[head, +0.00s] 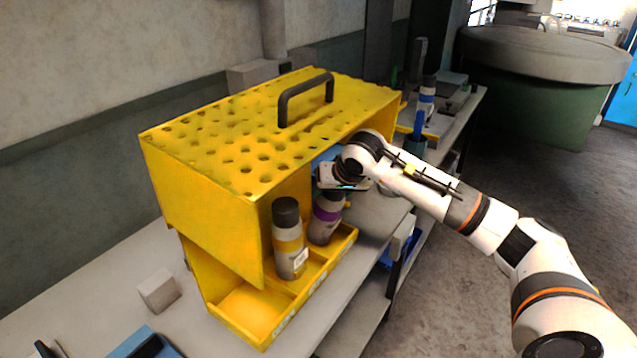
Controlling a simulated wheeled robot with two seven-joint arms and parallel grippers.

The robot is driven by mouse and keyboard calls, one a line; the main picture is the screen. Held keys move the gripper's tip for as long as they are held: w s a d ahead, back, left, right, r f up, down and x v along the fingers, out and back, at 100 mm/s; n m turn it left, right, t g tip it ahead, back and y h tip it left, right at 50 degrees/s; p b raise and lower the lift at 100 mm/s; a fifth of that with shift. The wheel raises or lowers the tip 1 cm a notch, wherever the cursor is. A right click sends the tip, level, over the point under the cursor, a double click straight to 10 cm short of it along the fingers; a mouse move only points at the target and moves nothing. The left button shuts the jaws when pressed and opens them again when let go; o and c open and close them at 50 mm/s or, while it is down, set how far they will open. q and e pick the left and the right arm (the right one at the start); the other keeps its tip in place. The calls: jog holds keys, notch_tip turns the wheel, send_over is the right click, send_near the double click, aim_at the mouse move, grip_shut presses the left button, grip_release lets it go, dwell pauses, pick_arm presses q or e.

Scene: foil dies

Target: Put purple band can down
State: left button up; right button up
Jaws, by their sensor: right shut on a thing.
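The purple band can (325,219) is a grey can with a purple band, at the open front of a yellow perforated rack (215,240). It stands close to upright, with a slight tilt, just right of another can. My right gripper (333,188) is at the can's top and is shut on it. The can's base is partly hidden by the rack's front lip, so I cannot tell whether it touches the tray floor. My left gripper is not in the head view.
A yellow band can (288,240) with a black cap stands in the tray, left of the purple band can. The tray's left compartment (246,306) looks empty. A black handle (305,98) tops the rack. A small grey block (159,290) lies on the bench to the left.

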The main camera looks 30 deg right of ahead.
jog(key=shift+w+a+r+g+h+p, duration=0.2)
jog(key=shift+w+g+p, duration=0.15)
jog(key=shift+w+p, duration=0.15)
jog(key=shift+w+a+r+g+h+p, duration=0.1)
jog(key=shift+w+a+r+g+p, duration=0.15)
jog(key=shift+w+g+p, duration=0.25)
jog(key=shift+w+a+r+g+h+p, duration=0.15)
jog(key=shift+w+a+g+p, duration=0.1)
jog(key=shift+w+p, duration=0.25)
jog(key=shift+w+a+f+n+g, duration=0.15)
jog(key=shift+w+n+g, duration=0.15)
jog(key=shift+w, duration=0.05)
jog(key=shift+f, duration=0.55)
jog(key=shift+s+d+f, duration=0.2)
jog(key=shift+f, duration=0.05)
jog(key=shift+f, duration=0.15)
jog(key=o, duration=1.4)
jog(key=shift+a, duration=0.1)
jog(key=shift+o, duration=0.2)
